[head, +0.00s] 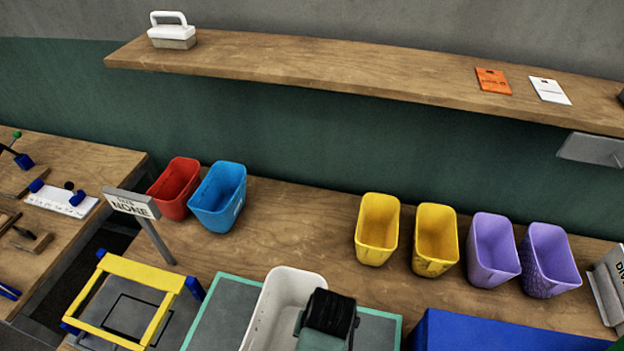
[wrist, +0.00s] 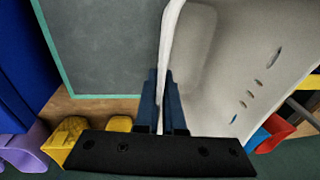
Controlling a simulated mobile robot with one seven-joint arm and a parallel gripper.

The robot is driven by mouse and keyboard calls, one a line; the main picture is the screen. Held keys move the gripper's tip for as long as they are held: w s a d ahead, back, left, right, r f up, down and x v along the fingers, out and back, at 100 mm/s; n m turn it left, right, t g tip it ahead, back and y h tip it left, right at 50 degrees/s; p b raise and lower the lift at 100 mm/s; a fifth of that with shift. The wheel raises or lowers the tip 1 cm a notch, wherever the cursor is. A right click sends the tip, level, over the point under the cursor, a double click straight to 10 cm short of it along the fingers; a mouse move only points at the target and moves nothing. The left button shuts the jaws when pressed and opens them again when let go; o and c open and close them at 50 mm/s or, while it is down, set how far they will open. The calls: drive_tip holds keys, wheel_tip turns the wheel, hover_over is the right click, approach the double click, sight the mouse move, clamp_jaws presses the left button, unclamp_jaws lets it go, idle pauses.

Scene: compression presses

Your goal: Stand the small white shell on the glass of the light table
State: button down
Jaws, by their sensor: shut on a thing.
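The white shell (head: 270,310) is an open, bin-like form with rounded corners, low in the middle of the head view. In the wrist view the shell (wrist: 250,60) fills the right side, with several small slots in its wall. My gripper (wrist: 163,85) is shut on one wall of the shell, a blue finger on each side. A flat grey panel with a teal border, apparently the light table's glass (head: 218,320), lies below and around the shell; it also shows in the wrist view (wrist: 100,45). I cannot tell whether the shell touches it. My wrist hides the shell's right part.
Red (head: 175,188), blue (head: 218,197), yellow (head: 377,229) and purple (head: 493,250) bins stand along the back. A yellow frame (head: 133,271) is at left, a blue block (head: 500,334) at right. A shelf (head: 330,65) runs above.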

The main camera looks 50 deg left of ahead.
drive_tip(key=shift+f, duration=1.65)
drive_tip(key=shift+f, duration=0.1)
drive_tip(key=c, duration=1)
unclamp_jaws()
drive_tip(key=r, duration=0.4)
drive_tip(key=d+r, duration=0.1)
drive_tip(key=r, duration=0.3)
drive_tip(key=d+r, duration=0.1)
drive_tip(key=r, duration=0.3)
drive_tip(key=shift+s+b, duration=0.1)
drive_tip(key=shift+b, duration=0.25)
